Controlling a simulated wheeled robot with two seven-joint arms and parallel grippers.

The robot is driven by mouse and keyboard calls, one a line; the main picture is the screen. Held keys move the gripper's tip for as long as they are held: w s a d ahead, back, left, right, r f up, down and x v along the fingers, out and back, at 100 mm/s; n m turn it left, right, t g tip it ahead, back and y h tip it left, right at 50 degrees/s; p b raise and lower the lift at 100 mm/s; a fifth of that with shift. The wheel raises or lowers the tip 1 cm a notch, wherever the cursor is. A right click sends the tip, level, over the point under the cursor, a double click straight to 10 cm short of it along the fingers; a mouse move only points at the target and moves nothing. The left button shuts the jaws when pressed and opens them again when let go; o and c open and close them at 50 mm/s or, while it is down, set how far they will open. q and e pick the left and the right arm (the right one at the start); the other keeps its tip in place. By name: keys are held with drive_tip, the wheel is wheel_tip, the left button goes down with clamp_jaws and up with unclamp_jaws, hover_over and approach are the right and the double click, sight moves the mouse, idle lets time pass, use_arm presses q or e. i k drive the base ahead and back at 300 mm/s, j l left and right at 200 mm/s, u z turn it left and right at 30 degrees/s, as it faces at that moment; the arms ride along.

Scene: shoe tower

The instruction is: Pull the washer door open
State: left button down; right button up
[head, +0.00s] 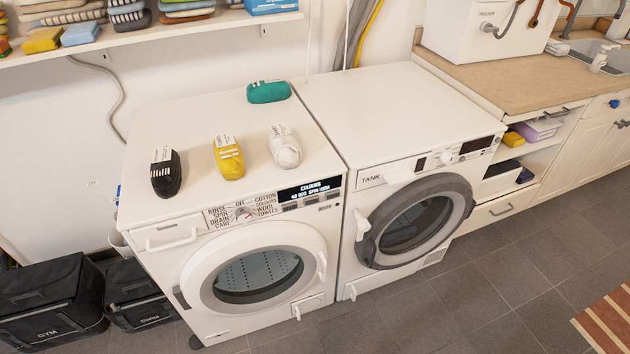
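The washer (160,270) is the white machine on the left, with a dial and a lit display reading "COLOURS" on its front panel. Its round washer door (203,285) has a white ring and dark glass, with the drum's holes showing through. The door looks shut. A white door handle (322,266) is on the right side of the ring, and a dark hinge is on the left side. Neither of my grippers is in the head view.
A dryer (410,95) with a grey-ringed door stands close on the right. Black (166,175), yellow (228,160), white (285,150) and teal (268,92) shoes lie on the washer. Black bags (50,300) sit at left. Tiled floor (450,310) in front is clear.

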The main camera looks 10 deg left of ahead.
sight(196, 290)
drive_tip(key=u, duration=1)
